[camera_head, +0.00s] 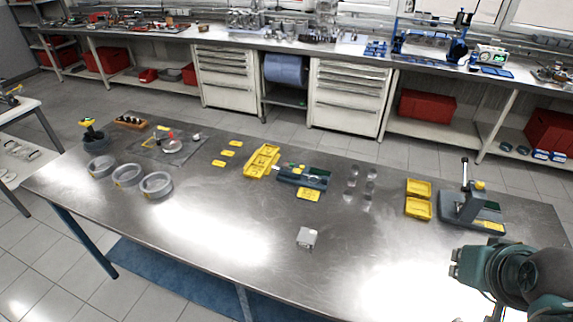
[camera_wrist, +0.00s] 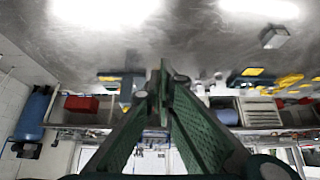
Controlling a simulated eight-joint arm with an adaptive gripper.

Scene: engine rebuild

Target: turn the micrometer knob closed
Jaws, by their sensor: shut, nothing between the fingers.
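A dark blue-grey bench device with a silver rod-like part at its left end (camera_head: 302,178) lies near the middle of the table and may be the micrometer. Its knob is too small to make out. It seems to show upside down in the wrist view (camera_wrist: 245,80), right of my fingers. My gripper (camera_wrist: 166,82) is shut, its green ridged fingers meeting at the tips with nothing between them. It is apart from the device. In the head view only my arm shows at the lower right; the fingers are out of sight.
A press-like stand with an upright post (camera_head: 473,208) is at the table's right, beside yellow trays (camera_head: 418,208). A small grey block (camera_head: 307,238) sits near the front. Clear cylinders (camera_head: 351,183) stand right of the device. Metal rings (camera_head: 157,184) lie left. The front middle is mostly bare.

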